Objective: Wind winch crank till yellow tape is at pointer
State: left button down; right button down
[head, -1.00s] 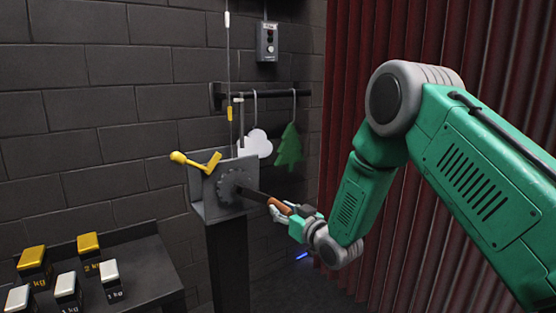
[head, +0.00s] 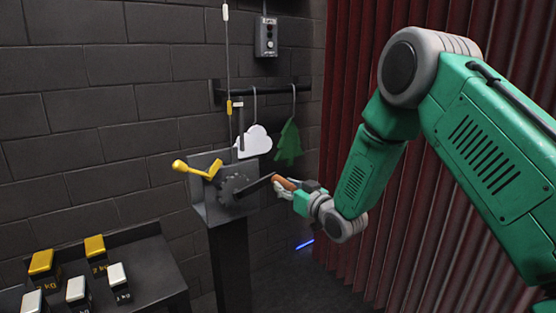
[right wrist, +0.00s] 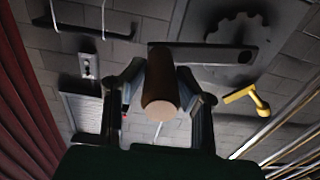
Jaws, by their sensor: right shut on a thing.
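The winch (head: 208,213) stands on a dark post, with a toothed wheel (head: 229,192) on its face. Its flat crank arm (head: 256,187) points right and slightly up to a brown grip (head: 284,183). My right gripper (head: 292,187) is shut on this grip, and the right wrist view shows the grip (right wrist: 162,88) between the fingers. The rope above carries a yellow tape (head: 229,106) and a higher white tape (head: 225,12). A dark upright (head: 240,118) stands just right of the yellow tape; its pointer tip is too small to tell. My left gripper is out of view.
A yellow lever (head: 196,168) sits on the winch's top left. A white cloud (head: 254,140) and green tree (head: 288,142) hang behind. Several weights stand on a dark table (head: 150,270) at lower left. A red curtain (head: 335,200) is at right.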

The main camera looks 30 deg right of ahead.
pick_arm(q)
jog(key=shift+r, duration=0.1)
pick_arm(e)
jog(key=shift+d+r, duration=0.3)
